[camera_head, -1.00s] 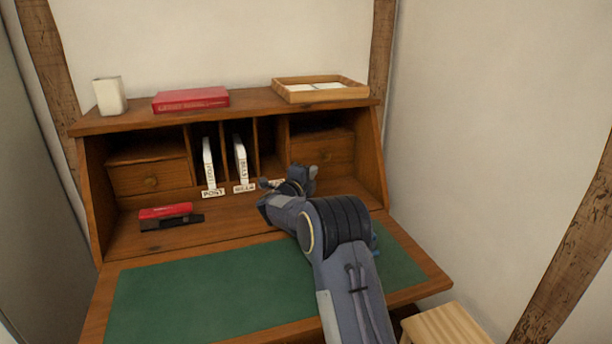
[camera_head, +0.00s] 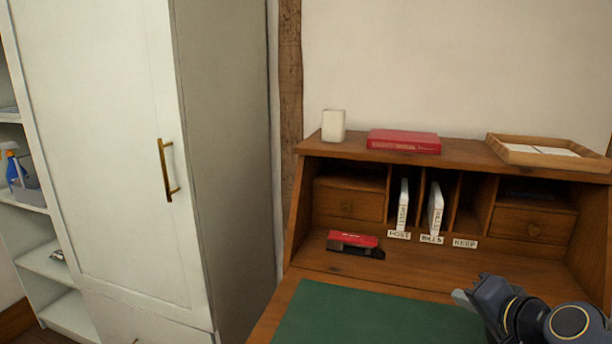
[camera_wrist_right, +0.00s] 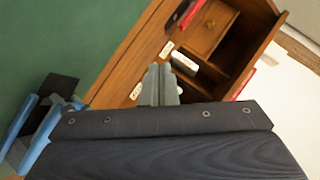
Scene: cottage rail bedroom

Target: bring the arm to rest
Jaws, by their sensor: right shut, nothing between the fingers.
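My right gripper (camera_head: 464,296) is at the lower right of the head view, over the front part of the desk. In the right wrist view its fingers (camera_wrist_right: 160,84) are together, with nothing between them. The wooden desk (camera_head: 400,268) has a green writing mat (camera_head: 375,318) in front of the gripper's left side. White envelopes stand in the slots labelled POST (camera_head: 402,205) and BILLS (camera_head: 435,210). The KEEP slot (camera_head: 466,222) shows no envelope. The gripper appears apart from all of these.
A red stapler-like item (camera_head: 353,242) lies on the desk at left. A white cup (camera_head: 333,126), red book (camera_head: 403,141) and wooden tray (camera_head: 548,153) stand on the top shelf. A white wardrobe (camera_head: 110,150) and open shelves (camera_head: 45,262) stand left.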

